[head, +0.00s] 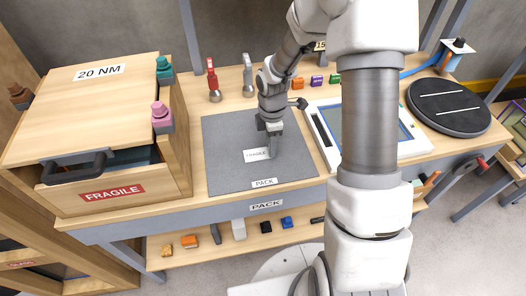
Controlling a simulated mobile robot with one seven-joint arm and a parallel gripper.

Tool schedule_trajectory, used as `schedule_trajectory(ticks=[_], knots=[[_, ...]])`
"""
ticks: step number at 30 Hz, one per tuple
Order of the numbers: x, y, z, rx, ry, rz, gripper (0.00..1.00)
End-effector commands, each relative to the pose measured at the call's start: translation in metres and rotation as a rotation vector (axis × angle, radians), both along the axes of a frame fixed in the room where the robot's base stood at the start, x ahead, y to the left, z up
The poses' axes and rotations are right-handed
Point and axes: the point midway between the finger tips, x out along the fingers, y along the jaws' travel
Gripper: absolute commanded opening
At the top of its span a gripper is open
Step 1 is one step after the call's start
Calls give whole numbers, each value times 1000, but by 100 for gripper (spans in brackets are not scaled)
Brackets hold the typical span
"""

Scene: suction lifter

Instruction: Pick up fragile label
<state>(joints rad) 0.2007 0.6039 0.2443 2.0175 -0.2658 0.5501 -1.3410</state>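A small white label (256,155) with dark, hard-to-read print, seemingly "FRAGILE", lies on the grey mat (228,172) marked PACK. A red FRAGILE sign (112,194) is on the drawer front of the wooden cabinet at left.
The wooden cabinet (180,130) stands left of the mat. A framed screen panel (325,137) and a black turntable (448,106) are to the right. Small coloured blocks (317,81) and toggle clamps (213,82) line the back. The mat's left part is clear.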

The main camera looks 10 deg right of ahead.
Motion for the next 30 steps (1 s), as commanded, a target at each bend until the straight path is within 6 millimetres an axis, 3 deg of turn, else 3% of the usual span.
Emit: schedule_trajectory(ticks=[1,5,6,19,23,27,30], knots=[[0,0,0,0,0,0,24],[0,0,0,0,0,0,1],[0,0,0,0,0,0,0],[1,0,6,0,-2,0,0],[1,-1,20,-1,-4,-1,0],[1,-1,47,-1,-5,0,0],[-12,-21,56,-1,-2,-7,0]])
